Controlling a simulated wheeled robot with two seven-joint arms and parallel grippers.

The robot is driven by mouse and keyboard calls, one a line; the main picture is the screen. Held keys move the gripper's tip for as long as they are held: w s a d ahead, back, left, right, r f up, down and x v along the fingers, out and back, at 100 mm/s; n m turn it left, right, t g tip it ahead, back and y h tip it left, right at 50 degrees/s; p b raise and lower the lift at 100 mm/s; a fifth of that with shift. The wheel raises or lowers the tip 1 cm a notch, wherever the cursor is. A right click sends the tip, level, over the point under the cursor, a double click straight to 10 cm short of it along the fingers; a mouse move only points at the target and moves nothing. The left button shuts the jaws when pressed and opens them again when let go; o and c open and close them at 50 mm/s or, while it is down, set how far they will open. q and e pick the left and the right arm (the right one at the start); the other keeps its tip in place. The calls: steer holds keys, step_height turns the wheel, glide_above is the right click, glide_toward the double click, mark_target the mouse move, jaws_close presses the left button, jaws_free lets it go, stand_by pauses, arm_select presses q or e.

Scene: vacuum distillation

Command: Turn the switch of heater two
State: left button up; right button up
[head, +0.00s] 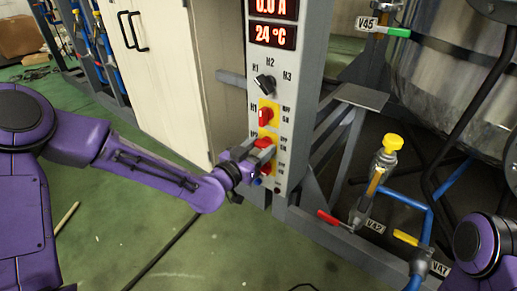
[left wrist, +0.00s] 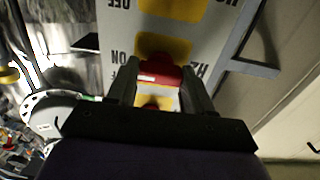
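The red switch of heater two (head: 263,142) is on a yellow plate on the grey control panel, below the red H1 switch (head: 265,115). My left gripper (head: 257,149) is at this switch, from the lower left. In the left wrist view, the red switch (left wrist: 159,72) lies crosswise between the two fingers of my left gripper (left wrist: 165,78), which appear to touch its two ends. The H2 and ON labels beside it appear upside down. The fingers partly hide the switch in the head view. My right gripper is not in view.
A black selector knob (head: 265,83) and red displays (head: 273,36) sit higher on the panel. A pale cabinet (head: 165,80) stands to the left. Pipes with a yellow-handled valve (head: 392,143) and a steel vessel (head: 440,80) are at the right. Green floor (head: 110,235) is mostly clear.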

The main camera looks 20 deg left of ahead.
arm_select(q)
steer(key=shift+n, duration=0.3)
steer(key=n+p, duration=0.1)
steer(key=n, duration=0.1)
steer(key=shift+r+n+p, duration=0.1)
steer(key=shift+n+p, duration=0.2)
steer(key=shift+n, duration=0.1)
steer(key=n+p, duration=0.2)
steer(key=n, duration=0.3)
steer(key=n+p, duration=0.1)
steer(key=n, duration=0.4)
steer(key=shift+n, duration=2.2)
steer(key=o, duration=1.1)
steer(key=shift+c, duration=0.2)
